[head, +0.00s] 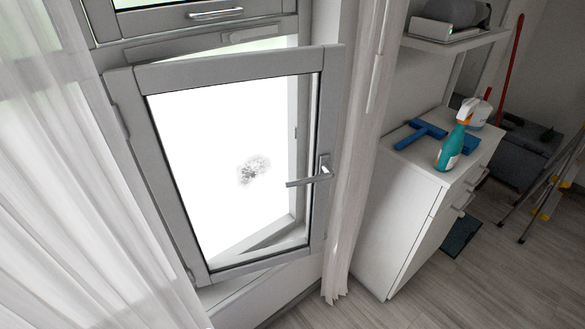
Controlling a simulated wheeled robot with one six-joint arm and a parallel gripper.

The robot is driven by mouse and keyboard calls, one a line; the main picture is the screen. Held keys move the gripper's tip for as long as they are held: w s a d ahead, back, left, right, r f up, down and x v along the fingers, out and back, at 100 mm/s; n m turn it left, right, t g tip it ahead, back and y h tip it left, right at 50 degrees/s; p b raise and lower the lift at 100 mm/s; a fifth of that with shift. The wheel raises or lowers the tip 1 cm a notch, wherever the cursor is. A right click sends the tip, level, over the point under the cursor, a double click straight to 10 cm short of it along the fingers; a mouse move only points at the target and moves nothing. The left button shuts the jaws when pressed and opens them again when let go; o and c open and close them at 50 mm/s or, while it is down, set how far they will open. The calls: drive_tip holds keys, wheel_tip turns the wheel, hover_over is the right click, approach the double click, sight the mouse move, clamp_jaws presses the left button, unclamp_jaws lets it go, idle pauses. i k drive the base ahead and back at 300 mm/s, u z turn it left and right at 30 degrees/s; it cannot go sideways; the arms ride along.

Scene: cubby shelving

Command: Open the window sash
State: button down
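The window sash (335,120) is a grey frame around a bright pane, hinged on its left side. It stands swung partly out from the window frame (304,45) into the room, with a gap showing along its top and right. Its lever handle (310,181) is on the right stile and lies about level, pointing left. A dark grey smudge or pattern (253,170) shows on the pane. My gripper is not in view.
White curtains hang left (75,200) and right (358,130) of the sash. A white cabinet (405,200) stands at the right, bearing a teal spray bottle (452,146) and a blue squeegee (421,131). A stepladder (550,195) stands far right.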

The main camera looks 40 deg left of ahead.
sight(129, 88)
drive_tip(key=u, duration=1.75)
drive_tip(key=k, duration=0.4)
drive_tip(key=z, duration=1)
drive_tip(key=i, duration=0.8)
drive_tip(key=u, duration=0.6)
drive_tip(key=i, duration=0.6)
drive_tip(key=u, duration=0.55)
